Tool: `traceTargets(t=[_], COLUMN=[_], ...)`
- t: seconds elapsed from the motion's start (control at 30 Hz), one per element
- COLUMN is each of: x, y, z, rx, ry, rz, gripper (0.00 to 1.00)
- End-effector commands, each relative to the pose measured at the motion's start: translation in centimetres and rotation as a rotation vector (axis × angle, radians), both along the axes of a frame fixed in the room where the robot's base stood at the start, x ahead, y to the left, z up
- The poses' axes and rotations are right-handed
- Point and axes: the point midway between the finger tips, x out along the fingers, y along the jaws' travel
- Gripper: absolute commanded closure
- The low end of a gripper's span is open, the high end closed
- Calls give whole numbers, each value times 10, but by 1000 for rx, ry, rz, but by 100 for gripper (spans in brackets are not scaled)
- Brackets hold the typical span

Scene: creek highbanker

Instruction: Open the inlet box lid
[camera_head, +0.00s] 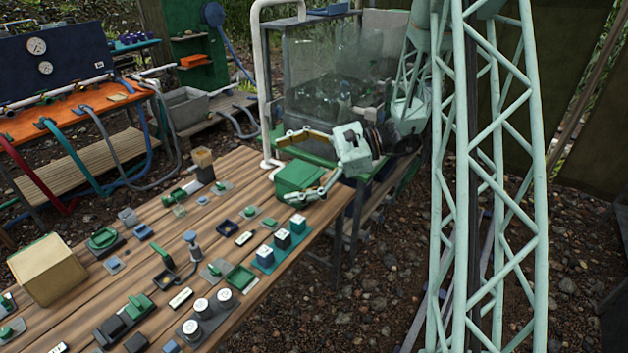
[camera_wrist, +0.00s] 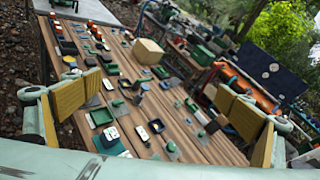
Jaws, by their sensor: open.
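A green box with a flat green top (camera_head: 298,176) stands at the far right corner of the wooden table in the head view. I take it for the inlet box, and its top looks shut. My gripper (camera_head: 287,170) is open and empty, with one finger above the box and the other along its right and front side in the picture. I cannot tell whether a finger touches it. In the wrist view my gripper (camera_wrist: 160,88) shows its yellow pads wide apart, with the tabletop beyond. I cannot make out the green box there.
The wooden table (camera_head: 150,262) holds many small switches, trays and blocks, and a tan box (camera_head: 47,268). A white pipe (camera_head: 263,80) rises behind the green box. A clear-walled tank (camera_head: 330,75) stands behind my gripper. Gravel ground lies right of the table.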

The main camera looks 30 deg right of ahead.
Motion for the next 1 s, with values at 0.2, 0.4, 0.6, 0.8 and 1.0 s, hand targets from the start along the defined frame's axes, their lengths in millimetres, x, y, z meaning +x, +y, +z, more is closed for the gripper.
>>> traceTargets(t=[0.2,0.4,0.6,0.8,1.0], x=[23,42,58,70,78], y=[-33,-64,-97,-132,-168], z=[-26,-50,-76,-106,-138], rx=[75,141,202,262,318], ry=[23,39,52,64,75], rz=[-98,-188,-281,-375,-470], gripper=[1,1,1,1,1])
